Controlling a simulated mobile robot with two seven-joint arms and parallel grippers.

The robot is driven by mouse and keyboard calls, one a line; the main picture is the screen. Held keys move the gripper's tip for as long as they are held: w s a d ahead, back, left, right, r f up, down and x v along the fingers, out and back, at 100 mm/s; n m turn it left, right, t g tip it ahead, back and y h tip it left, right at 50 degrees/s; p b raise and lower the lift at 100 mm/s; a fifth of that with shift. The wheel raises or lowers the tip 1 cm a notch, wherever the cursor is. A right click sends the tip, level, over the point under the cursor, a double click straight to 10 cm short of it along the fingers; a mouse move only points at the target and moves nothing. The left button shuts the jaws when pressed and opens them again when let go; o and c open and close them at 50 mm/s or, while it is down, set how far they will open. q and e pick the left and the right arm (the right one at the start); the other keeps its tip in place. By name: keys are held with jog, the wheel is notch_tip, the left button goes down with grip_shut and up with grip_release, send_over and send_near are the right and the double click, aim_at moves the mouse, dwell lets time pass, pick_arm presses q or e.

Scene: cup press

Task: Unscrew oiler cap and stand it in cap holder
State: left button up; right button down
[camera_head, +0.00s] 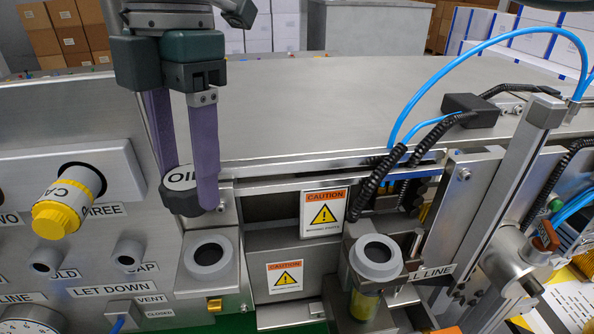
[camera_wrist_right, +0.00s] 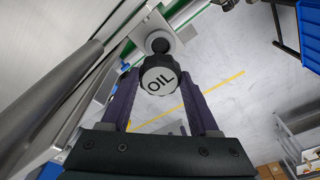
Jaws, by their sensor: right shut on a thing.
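The black oiler cap (camera_head: 182,191) has a white top reading OIL. My right gripper (camera_head: 191,186) is shut on it, one finger on each side, above and slightly left of a grey ring-shaped socket (camera_head: 208,256). The cap is apart from both round sockets. In the right wrist view the cap (camera_wrist_right: 158,84) sits between the purple fingers, with a grey ring (camera_wrist_right: 158,44) beyond it. The oiler (camera_head: 376,257), with an open grey ring top and yellow-green glass below, stands to the right by the FILL LINE label. My left gripper is not in view.
A yellow knob (camera_head: 59,208) juts from the panel at left, with small round ports below it. Black coiled hoses (camera_head: 378,181), a blue tube (camera_head: 407,105) and a metal post (camera_head: 513,180) crowd the oiler's right.

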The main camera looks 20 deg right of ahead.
aim_at(199, 213)
jog(key=shift+f, duration=0.15)
jog(key=shift+f+b, duration=0.4)
jog(key=shift+f, duration=0.05)
jog(key=shift+m, duration=0.3)
jog(key=shift+f+b, duration=1.4)
jog(key=shift+f, duration=0.95)
jog(key=shift+r, duration=0.1)
jog(key=shift+p, duration=0.35)
jog(key=shift+f+b, duration=1.05)
jog(key=shift+f, duration=0.35)
